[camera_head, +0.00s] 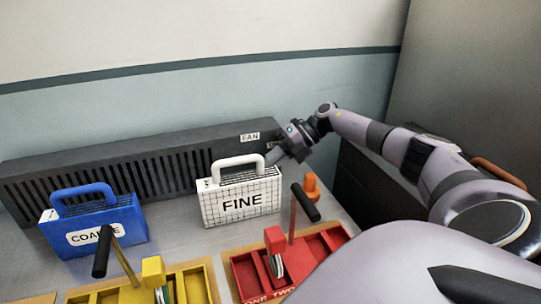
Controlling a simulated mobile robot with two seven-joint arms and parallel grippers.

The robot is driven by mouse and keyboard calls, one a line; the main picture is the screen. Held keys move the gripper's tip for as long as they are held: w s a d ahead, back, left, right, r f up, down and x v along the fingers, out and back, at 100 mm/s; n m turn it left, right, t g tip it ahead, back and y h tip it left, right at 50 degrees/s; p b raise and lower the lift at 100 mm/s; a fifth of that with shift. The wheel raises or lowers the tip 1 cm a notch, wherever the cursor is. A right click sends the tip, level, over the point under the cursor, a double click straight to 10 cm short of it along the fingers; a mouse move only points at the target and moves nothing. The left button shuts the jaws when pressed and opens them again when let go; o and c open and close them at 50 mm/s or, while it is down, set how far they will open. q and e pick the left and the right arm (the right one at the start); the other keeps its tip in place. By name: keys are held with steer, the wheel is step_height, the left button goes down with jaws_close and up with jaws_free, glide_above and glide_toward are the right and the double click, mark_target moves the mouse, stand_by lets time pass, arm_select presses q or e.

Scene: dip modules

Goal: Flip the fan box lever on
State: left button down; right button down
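The fan box (150,165) is a long dark grey slatted unit against the back wall, with a white "FAN" label (249,136) near its right end. My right gripper (275,156) is at the box's right end, just right of and below the label and behind the white case. Its fingertips are small and partly blend with the box, so I cannot tell whether they are open or touching anything. I cannot make out the lever; the gripper may cover it. My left gripper is not in view.
A white "FINE" case (241,204) and a blue case (92,226) stand before the fan box. Yellow (196,286) and red (338,238) trays with upright black-handled levers are in front. An orange peg (311,186) stands right of the white case.

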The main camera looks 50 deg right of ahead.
steer(key=shift+a+r+m+g+y, duration=0.15)
steer(key=shift+m+g+y, duration=0.15)
steer(key=shift+m+g, duration=0.25)
steer(key=c, duration=1.2)
jaws_free()
steer(key=shift+r, duration=0.15)
steer(key=shift+d, duration=0.2)
steer(key=b+v, duration=0.2)
steer(key=v, duration=0.5)
